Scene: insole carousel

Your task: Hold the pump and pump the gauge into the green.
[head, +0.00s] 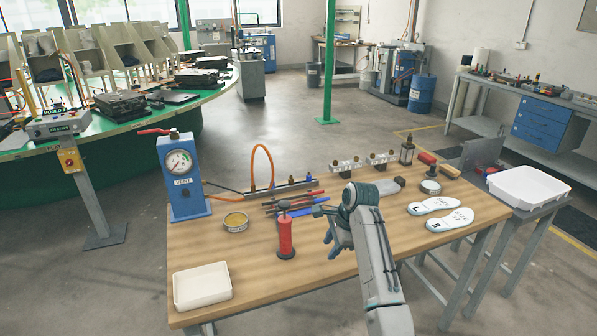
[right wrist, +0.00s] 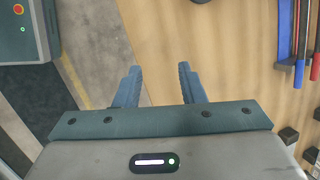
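The red hand pump (head: 285,238) stands upright near the table's front edge, with a dark handle on top. The blue gauge box (head: 183,185) stands at the table's left, with a round dial (head: 179,162), a VENT label and a red lever on top. The needle's exact reading is too small to tell. My right gripper (head: 331,238) is just right of the pump, apart from it. In the right wrist view my right gripper (right wrist: 158,68) is open, with bare tabletop between its fingers. My left gripper is not in view.
Red and blue tools (head: 300,207) lie behind the pump. A round tin (head: 236,222) is left of it, and a white tray (head: 202,286) sits at the front left corner. White insoles (head: 452,219) lie at the right. The front middle of the wooden table (head: 262,292) is clear.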

